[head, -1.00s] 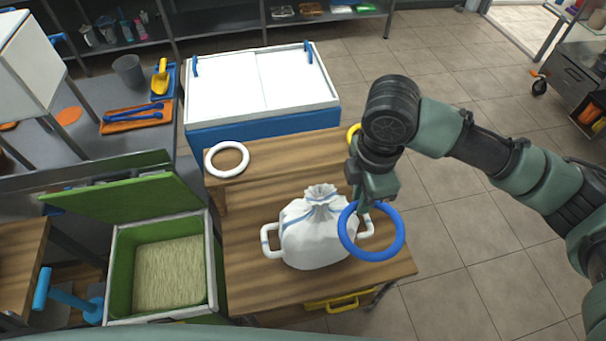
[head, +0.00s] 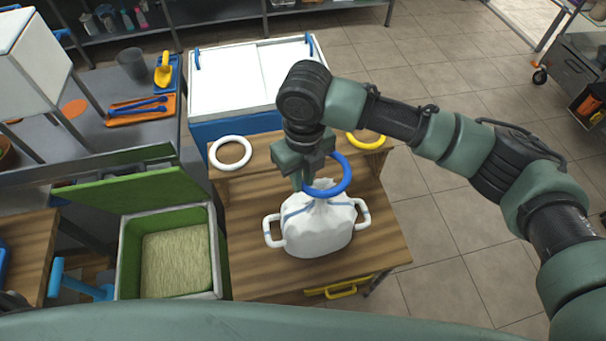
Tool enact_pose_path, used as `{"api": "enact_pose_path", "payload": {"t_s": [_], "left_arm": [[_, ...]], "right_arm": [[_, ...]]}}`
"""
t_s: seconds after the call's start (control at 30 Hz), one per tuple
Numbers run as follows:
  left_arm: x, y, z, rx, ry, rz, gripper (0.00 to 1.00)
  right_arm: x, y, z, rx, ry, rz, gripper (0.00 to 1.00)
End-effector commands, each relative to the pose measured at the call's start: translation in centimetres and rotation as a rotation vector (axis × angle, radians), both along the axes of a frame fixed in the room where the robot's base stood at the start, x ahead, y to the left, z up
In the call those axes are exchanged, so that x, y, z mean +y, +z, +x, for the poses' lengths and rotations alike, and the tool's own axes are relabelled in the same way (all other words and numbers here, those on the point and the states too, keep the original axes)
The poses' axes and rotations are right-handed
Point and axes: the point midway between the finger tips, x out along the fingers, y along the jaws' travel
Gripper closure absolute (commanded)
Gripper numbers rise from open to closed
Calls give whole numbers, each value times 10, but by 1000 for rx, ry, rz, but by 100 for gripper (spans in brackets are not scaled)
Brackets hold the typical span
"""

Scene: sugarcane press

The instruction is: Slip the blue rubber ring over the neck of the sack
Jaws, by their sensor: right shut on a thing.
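The blue rubber ring (head: 345,177) is held by my right gripper (head: 308,186), which is shut on its left side. The ring is at the top of the white sack (head: 318,232). The sack stands upright on the wooden table (head: 250,205), with a white handle on each side. The sack's gathered neck shows through or just below the ring's opening. I cannot tell whether the ring is around the neck or still above it. My left gripper is not in view.
A white ring (head: 230,153) and a yellow ring (head: 366,140) lie at the back of the table. A blue and white chest (head: 240,85) stands behind it. An open green bin (head: 218,262) is to the left. A yellow handle (head: 345,288) sticks out at the table's front.

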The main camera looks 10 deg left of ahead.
Motion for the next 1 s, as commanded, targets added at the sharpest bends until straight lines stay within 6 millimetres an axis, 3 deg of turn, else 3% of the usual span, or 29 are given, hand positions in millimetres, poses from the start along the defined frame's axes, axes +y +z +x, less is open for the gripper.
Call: {"api": "enact_pose_path", "payload": {"t_s": [1.0], "left_arm": [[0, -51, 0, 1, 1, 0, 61]], "right_arm": [[-1, -54, 0, 0, 0, 0, 100]]}}
